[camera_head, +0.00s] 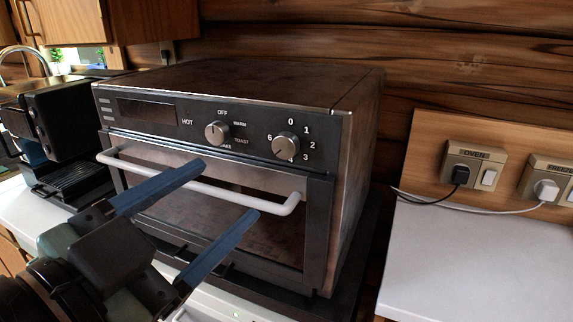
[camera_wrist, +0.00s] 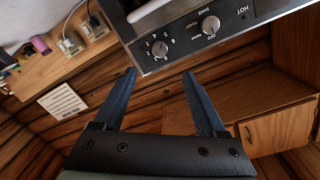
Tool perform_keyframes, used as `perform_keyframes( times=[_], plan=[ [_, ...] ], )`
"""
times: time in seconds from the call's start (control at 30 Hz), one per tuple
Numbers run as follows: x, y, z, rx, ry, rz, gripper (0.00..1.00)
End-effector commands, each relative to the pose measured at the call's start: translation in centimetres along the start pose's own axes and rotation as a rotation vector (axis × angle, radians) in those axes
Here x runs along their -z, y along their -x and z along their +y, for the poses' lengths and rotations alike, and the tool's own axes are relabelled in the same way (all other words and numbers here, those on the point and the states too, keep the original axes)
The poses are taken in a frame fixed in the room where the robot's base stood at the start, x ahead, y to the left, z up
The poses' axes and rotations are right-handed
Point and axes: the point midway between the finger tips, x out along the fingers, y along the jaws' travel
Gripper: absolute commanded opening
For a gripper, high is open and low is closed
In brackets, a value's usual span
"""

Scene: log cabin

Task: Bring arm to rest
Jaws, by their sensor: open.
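My gripper (camera_head: 222,197) is open, with its two blue fingers spread and nothing between them. In the head view it is in front of the toaster oven (camera_head: 362,115), its fingertips near the white door handle (camera_head: 215,183). I cannot tell from the picture whether they touch it. The oven door looks closed. In the wrist view the gripper (camera_wrist: 160,72) also shows open and empty, with the oven's control panel (camera_wrist: 190,42) beyond the fingertips and the handle (camera_wrist: 146,9) at the top edge.
A black coffee machine (camera_head: 72,128) stands left of the oven. A white counter (camera_head: 480,250) is bare at the right, below the wall outlets (camera_head: 470,165) with their plugs and cords. A wooden cabinet (camera_head: 110,22) hangs at the upper left. Log walls close the back.

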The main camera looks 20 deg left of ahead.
Motion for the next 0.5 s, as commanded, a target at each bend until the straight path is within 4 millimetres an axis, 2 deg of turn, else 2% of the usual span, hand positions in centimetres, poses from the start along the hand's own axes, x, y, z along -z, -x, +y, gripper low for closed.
perform_keyframes(
  times=[0.17, 0.27, 0.37, 0.4, 0.5],
  plan=[
    [0.5, -0.5, 0.0, 0.01, 0.012, 0.013, 0.74],
    [2.5, -2.1, 0.0, 0.052, 0.066, 0.063, 0.74],
    [6.2, -4.4, 0.2, 0.125, 0.157, 0.162, 0.74],
    [8.0, -5.2, 0.3, 0.157, 0.199, 0.216, 0.74],
    [12.6, -6.2, 1.0, 0.224, 0.294, 0.355, 0.74]
  ],
)
